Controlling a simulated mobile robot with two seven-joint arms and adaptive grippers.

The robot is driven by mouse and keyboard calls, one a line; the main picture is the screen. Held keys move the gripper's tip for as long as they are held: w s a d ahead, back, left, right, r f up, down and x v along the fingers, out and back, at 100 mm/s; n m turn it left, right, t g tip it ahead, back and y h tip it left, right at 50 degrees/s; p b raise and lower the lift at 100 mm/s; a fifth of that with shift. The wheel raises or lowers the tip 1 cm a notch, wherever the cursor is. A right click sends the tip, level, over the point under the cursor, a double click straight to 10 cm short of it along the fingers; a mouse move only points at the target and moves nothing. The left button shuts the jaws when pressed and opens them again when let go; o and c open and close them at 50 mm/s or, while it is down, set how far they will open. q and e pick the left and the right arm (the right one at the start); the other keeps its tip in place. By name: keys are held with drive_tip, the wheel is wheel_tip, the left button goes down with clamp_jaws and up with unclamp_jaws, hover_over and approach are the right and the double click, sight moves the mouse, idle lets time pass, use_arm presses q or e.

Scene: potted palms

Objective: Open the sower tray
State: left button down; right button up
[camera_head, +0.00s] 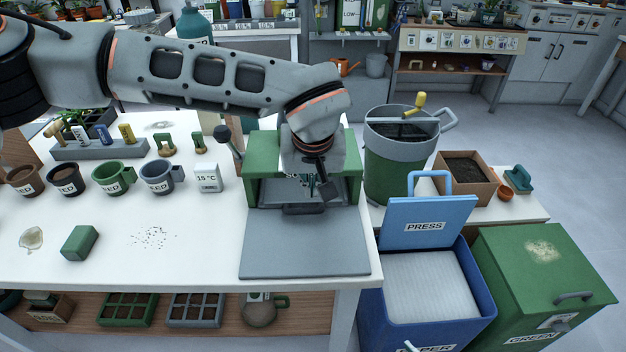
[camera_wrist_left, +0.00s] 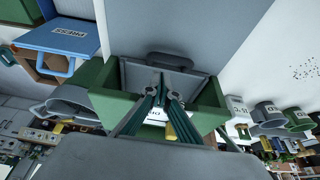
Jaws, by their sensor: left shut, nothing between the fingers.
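The sower is a green box (camera_head: 262,170) with an open front on the white bench; its green side also shows in the wrist view (camera_wrist_left: 104,100). A grey tray (camera_wrist_left: 195,84) shows inside its opening. The dark tray handle (camera_head: 305,209) sits at the opening's front and also shows in the wrist view (camera_wrist_left: 170,60). My left gripper (camera_head: 312,186) is shut and empty, pointing down at the opening just behind the handle. Its fingers also show in the wrist view (camera_wrist_left: 164,98). Whether they touch the tray is unclear. My right gripper is out of view.
A flat grey panel (camera_head: 305,250) lies in front of the sower, clear. Several cups, including a green one (camera_head: 113,178), and a 15 °C block (camera_head: 207,177) stand left. A grey-green bucket (camera_head: 392,165) and the blue PRESS lid (camera_head: 430,222) are right.

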use_arm(q)
drive_tip(key=x, duration=0.4)
drive_tip(key=shift+w+f, duration=0.1)
drive_tip(key=shift+f, duration=0.25)
drive_tip(key=shift+w+f+b, duration=0.1)
drive_tip(key=shift+f+b, duration=0.1)
drive_tip(key=shift+b, duration=0.1)
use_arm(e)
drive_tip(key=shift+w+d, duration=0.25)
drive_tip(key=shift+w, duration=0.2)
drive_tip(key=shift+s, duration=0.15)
